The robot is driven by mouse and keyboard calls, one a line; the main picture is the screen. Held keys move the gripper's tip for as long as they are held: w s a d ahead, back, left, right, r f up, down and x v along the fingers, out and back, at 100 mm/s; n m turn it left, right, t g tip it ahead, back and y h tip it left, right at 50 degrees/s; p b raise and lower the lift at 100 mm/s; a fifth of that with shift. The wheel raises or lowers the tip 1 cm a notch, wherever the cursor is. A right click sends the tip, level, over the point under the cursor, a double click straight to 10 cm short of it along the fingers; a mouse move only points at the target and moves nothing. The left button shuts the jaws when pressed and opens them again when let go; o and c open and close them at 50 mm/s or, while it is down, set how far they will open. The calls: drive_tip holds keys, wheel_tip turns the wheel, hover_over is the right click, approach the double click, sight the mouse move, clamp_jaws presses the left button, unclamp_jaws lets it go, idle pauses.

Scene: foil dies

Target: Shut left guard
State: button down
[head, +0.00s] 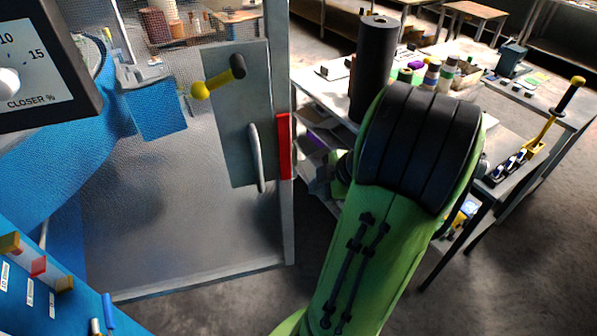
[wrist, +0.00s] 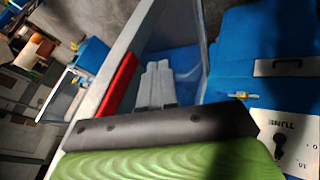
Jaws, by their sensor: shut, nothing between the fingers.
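The guard is a see-through panel in a grey frame (head: 205,283), in the left half of the head view. It appears to stand swung out from the blue machine, with floor showing through it. It carries a grey plate with a pale upright handle (head: 256,160), a black-and-yellow knob lever (head: 220,78) and a red strip (head: 284,147) on its right edge. In the wrist view the red strip (wrist: 121,84) lies left of my gripper (wrist: 157,66), whose pale fingers are together and empty. My arm hides the gripper in the head view; contact with the guard is unclear.
The blue machine (head: 40,185) fills the left side, with a dial screen (head: 38,62) above. A cluttered bench (head: 328,98) with a tall black cylinder (head: 375,70) stands right of the guard. Bare floor lies below the guard and at lower right.

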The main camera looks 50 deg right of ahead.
approach(287, 188)
wheel_tip(287, 188, down, 4)
drive_tip(key=a, duration=0.3)
drive_tip(key=w+d, duration=0.2)
drive_tip(key=w, duration=0.1)
drive_tip(key=shift+d+r+p, duration=0.1)
drive_tip(key=shift+d+p, duration=0.15)
drive_tip(key=shift+p, duration=0.05)
